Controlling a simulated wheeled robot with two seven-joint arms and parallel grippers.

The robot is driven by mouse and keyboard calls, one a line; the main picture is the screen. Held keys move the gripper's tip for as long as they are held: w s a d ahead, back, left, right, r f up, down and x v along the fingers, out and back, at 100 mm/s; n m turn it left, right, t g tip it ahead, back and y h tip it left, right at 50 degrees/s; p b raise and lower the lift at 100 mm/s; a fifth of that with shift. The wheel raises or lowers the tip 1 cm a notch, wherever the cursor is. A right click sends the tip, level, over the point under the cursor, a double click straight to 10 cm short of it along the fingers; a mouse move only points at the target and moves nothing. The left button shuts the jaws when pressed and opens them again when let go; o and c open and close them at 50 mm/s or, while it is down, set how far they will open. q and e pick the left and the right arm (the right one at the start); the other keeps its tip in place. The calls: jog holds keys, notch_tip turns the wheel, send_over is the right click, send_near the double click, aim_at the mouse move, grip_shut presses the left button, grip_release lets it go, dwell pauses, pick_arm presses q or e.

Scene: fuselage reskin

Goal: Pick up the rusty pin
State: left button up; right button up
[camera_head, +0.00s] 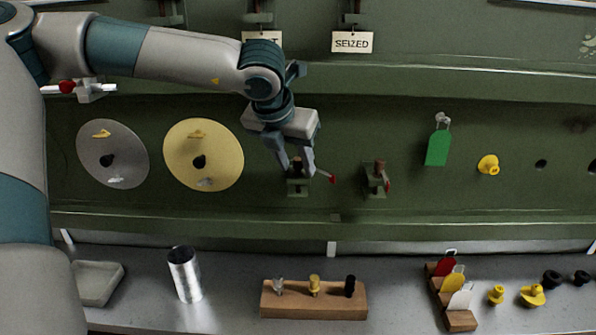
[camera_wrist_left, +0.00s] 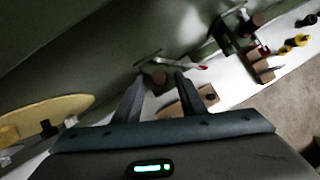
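A brown, rusty-looking pin (camera_wrist_left: 158,77) stands between the two fingertips of my left gripper (camera_wrist_left: 162,77) in the left wrist view. In the head view my left gripper (camera_head: 296,168) points down at a small bracket (camera_head: 298,188) on the green panel, its fingers on either side of the dark pin head. The fingers are apart, and a gap shows beside the pin. A second bracket to the right holds another reddish-brown pin (camera_head: 379,164). My right gripper is not in view.
A grey disc (camera_head: 125,170) and a yellow disc (camera_head: 225,172) sit left of the gripper. Below, the grey shelf holds a metal cylinder (camera_head: 184,275), a wooden block with pins (camera_head: 312,305) and a block with coloured tags (camera_head: 458,319). A "SEIZED" sign (camera_head: 352,43) hangs above.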

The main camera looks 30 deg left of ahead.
pick_arm(q)
grip_shut()
jog(key=shift+r, duration=0.15)
